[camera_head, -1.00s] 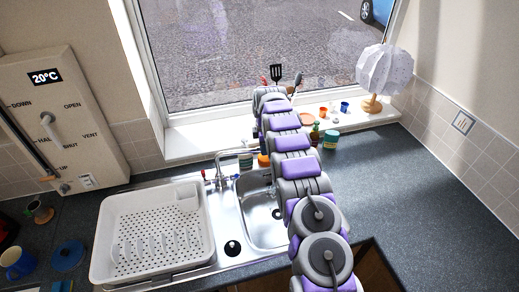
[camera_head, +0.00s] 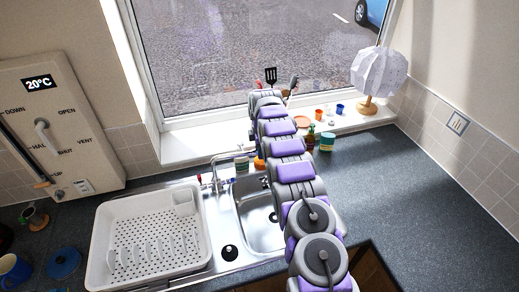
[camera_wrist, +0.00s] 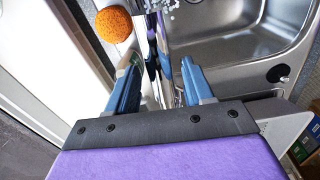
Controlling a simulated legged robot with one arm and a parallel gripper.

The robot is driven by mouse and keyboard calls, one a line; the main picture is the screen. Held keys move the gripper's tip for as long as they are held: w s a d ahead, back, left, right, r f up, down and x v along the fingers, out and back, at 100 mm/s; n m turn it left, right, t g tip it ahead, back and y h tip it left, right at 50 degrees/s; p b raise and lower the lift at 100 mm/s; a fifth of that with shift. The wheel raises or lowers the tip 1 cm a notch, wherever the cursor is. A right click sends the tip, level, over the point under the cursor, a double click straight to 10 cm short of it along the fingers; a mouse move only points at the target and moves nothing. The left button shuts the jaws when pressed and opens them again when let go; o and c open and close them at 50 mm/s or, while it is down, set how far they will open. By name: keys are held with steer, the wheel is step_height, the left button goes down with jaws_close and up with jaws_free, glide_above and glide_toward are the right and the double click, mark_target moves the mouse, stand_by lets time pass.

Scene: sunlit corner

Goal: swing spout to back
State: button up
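The chrome tap stands at the back of the sink in the head view, and its spout (camera_head: 228,156) reaches right toward my arm. My arm crosses the sink and hides the spout's far end. My gripper (camera_wrist: 160,82) is hidden by the arm in the head view. In the wrist view its two blue fingers are apart, with a chrome bar that looks like the spout (camera_wrist: 152,62) running between them. I cannot tell whether either finger touches it. The steel sink basin (camera_head: 262,232) also shows in the wrist view (camera_wrist: 225,65).
A white drying rack (camera_head: 150,240) stands left of the basin. An orange sponge (camera_wrist: 114,24) is beside the tap. Small bottles and pots, with a lamp (camera_head: 380,74), stand on or near the sill. The right worktop (camera_head: 400,190) is clear.

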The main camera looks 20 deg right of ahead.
step_height(320, 180, up, 8)
steer(key=shift+f, duration=0.25)
step_height(320, 180, up, 10)
steer(key=p, duration=0.7)
steer(key=shift+s, duration=0.15)
stand_by(0.4)
